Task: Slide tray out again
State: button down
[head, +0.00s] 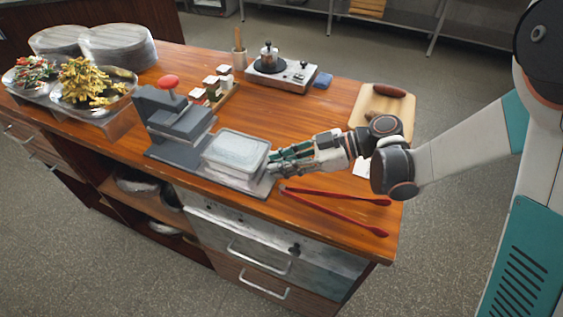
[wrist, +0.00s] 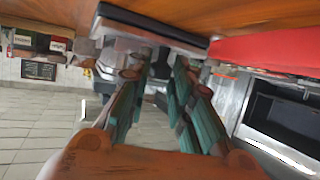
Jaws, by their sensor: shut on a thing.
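A grey press-like machine (head: 178,117) with a red knob (head: 168,82) stands on the wooden counter. Its grey sliding tray (head: 262,187) sticks out at the front right, with a clear, pale-lidded container (head: 236,152) on it. My gripper (head: 274,165) is at the right end of the tray, beside the container, with its fingers shut on the tray's end. In the wrist view, the teal-padded fingers (wrist: 160,78) reach toward the dark tray edge (wrist: 150,27). The exact contact is hidden by the fingers.
Red tongs (head: 335,208) lie on the counter close below my gripper. A cutting board (head: 368,98), a small burner (head: 290,75) and a rack of little jars (head: 215,90) stand behind. Food trays (head: 92,100) are at the left. The counter's middle back is clear.

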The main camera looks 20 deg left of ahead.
jog(key=c, duration=1.4)
grip_release()
jog(key=shift+c, duration=0.2)
jog(key=v, duration=1.2)
jog(key=shift+r, duration=0.1)
jog(key=s+d+r+m+t+h, duration=0.1)
jog(key=s+d+m+t+h, duration=0.2)
jog(key=d+m, duration=0.4)
jog(key=s+d+r+m+t+h, duration=0.2)
jog(key=s+d+m+t+h, duration=0.2)
jog(key=d+m, duration=0.3)
jog(key=s+d+r+m+t+h, duration=0.2)
jog(key=s+d+m+t+h, duration=0.2)
jog(key=d, duration=0.6)
jog(key=m+h, duration=0.2)
jog(key=m, duration=0.1)
jog(key=shift+s+d+m, duration=0.2)
jog(key=shift+s+m, duration=0.1)
jog(key=shift+s, duration=0.1)
